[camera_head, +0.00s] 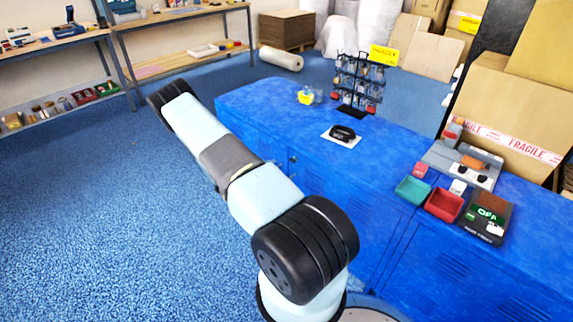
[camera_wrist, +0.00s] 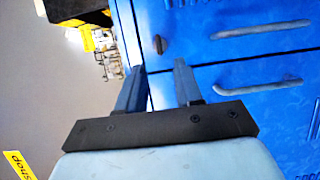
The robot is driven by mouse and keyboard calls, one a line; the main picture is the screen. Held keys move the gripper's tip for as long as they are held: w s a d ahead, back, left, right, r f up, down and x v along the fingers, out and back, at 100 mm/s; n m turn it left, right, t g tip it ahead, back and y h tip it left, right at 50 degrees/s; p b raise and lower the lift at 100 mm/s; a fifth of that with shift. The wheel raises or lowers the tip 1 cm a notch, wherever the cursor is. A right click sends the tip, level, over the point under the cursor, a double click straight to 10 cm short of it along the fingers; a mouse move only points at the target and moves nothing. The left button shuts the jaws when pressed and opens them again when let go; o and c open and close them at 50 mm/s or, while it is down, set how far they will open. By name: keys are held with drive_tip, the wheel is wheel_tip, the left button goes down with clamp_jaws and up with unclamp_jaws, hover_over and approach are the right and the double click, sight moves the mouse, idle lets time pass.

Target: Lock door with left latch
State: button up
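The blue cabinet counter (camera_head: 255,112) runs diagonally across the head view. A small dark latch (camera_head: 292,158) shows on its front face, partly beside my arm. In the wrist view, a dark latch knob (camera_wrist: 160,45) sits on the blue door face near the seam between the doors. Two grey-blue door handles, one upper (camera_wrist: 262,28) and one lower (camera_wrist: 258,85), lie to the right of it. My gripper (camera_wrist: 159,67) is open and empty, its two fingers apart and pointing toward the knob. Contact with it cannot be told. My gripper is hidden in the head view.
On the counter stand a display rack (camera_head: 358,82), a card reader (camera_head: 342,133), a teal tray (camera_head: 412,190) and a red tray (camera_head: 444,204). Shelves (camera_head: 60,42) stand at the left and cartons (camera_head: 515,110) at the right. Blue floor at the left is clear.

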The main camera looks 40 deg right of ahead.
drive_tip(key=x, duration=0.8)
drive_tip(key=shift+d, duration=0.4)
drive_tip(key=shift+s, duration=0.1)
drive_tip(key=shift+c, duration=0.4)
